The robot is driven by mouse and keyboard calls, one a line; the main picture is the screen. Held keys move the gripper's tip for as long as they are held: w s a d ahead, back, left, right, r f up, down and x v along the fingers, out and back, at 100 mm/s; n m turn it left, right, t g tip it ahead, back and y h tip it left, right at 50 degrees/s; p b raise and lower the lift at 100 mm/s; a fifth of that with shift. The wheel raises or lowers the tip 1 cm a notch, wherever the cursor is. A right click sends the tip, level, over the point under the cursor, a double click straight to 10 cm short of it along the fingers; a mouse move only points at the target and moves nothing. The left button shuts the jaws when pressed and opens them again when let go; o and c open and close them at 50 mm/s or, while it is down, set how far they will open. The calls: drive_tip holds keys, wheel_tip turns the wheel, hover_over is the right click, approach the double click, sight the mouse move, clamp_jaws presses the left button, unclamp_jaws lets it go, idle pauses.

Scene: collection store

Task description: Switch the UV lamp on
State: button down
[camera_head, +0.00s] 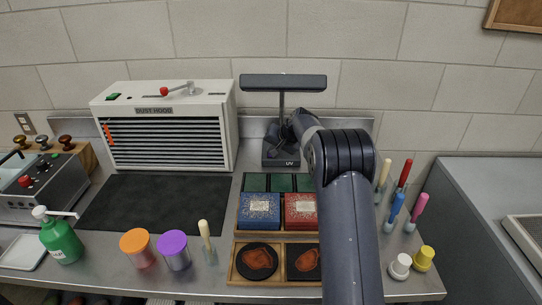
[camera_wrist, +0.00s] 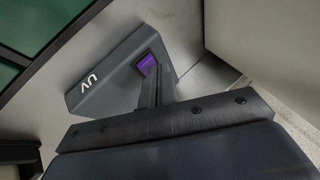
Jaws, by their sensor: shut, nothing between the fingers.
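The UV lamp (camera_head: 283,82) stands against the back wall, with a dark horizontal head on a thin post. Its dark grey base (camera_head: 281,162) carries the letters UV. In the wrist view the base (camera_wrist: 110,72) appears tilted, with a small purple-faced switch (camera_wrist: 147,63) on it. My gripper (camera_wrist: 149,78) is shut and empty, its fingertips right at the near edge of the purple switch. I cannot tell whether they touch it. In the head view my arm and gripper partly hide the base and post. No glow shows under the lamp head.
A white dust hood (camera_head: 165,125) stands left of the lamp, with a black mat (camera_head: 140,205) before it. Wooden trays with green, blue and red boxes (camera_head: 300,210) lie in front of the lamp base. Coloured tools (camera_head: 396,210) stand right of my arm.

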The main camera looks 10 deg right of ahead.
drive_tip(key=shift+f, duration=0.25)
idle(0.4)
drive_tip(key=shift+r+p, duration=0.4)
drive_tip(key=shift+r, duration=0.35)
drive_tip(key=shift+w, duration=0.1)
drive_tip(key=shift+w+d+r+p, duration=0.1)
drive_tip(key=shift+w+r+p, duration=0.05)
drive_tip(key=shift+r+p, duration=1)
drive_tip(key=shift+w+r+p, duration=0.1)
drive_tip(key=shift+r+p, duration=0.7)
drive_tip(key=shift+r, duration=0.5)
drive_tip(key=shift+r, duration=0.1)
